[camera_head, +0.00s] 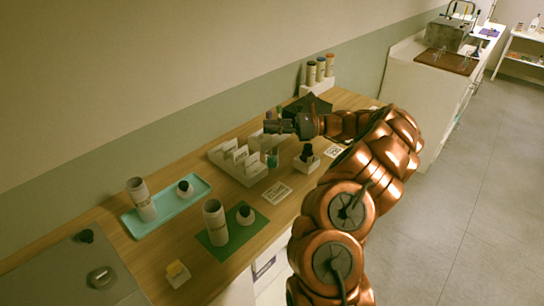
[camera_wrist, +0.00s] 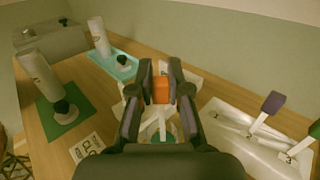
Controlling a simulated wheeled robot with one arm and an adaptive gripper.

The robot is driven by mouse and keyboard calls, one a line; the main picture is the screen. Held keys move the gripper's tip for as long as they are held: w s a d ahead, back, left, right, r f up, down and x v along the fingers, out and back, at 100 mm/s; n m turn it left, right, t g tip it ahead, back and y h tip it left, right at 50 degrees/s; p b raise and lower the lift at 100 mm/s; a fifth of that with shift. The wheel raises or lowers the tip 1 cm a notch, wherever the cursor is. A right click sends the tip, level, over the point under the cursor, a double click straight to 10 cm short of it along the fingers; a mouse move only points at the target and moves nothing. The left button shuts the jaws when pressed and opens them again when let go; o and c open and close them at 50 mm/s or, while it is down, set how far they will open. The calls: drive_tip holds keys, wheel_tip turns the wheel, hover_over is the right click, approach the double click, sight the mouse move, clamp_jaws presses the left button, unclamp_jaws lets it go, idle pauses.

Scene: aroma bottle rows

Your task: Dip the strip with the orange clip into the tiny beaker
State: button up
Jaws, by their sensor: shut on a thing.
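My gripper (camera_wrist: 160,84) is shut on the orange clip (camera_wrist: 160,91), seen between its fingertips in the wrist view. A pale strip (camera_wrist: 162,122) hangs below the clip. A small greenish vessel shape (camera_wrist: 163,138) shows under the strip, partly hidden by the fingers; I cannot tell whether the strip's end is inside it. In the head view, my gripper (camera_head: 279,126) is above the far right end of the white rack, and a small teal-tinted glass (camera_head: 272,159) stands below it. The clip and strip cannot be made out there.
A white rack (camera_head: 223,157) stands left of the gripper. A white holder with strips and a purple clip (camera_wrist: 273,102) is at right in the wrist view. Dark-capped bottles, a teal tray (camera_head: 133,226) and a green mat (camera_head: 222,251) are farther left. A printed card (camera_head: 277,193) lies in front.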

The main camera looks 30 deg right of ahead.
drive_tip(key=shift+f, duration=0.3)
drive_tip(key=shift+r+p, duration=2.55)
drive_tip(key=shift+r, duration=0.95)
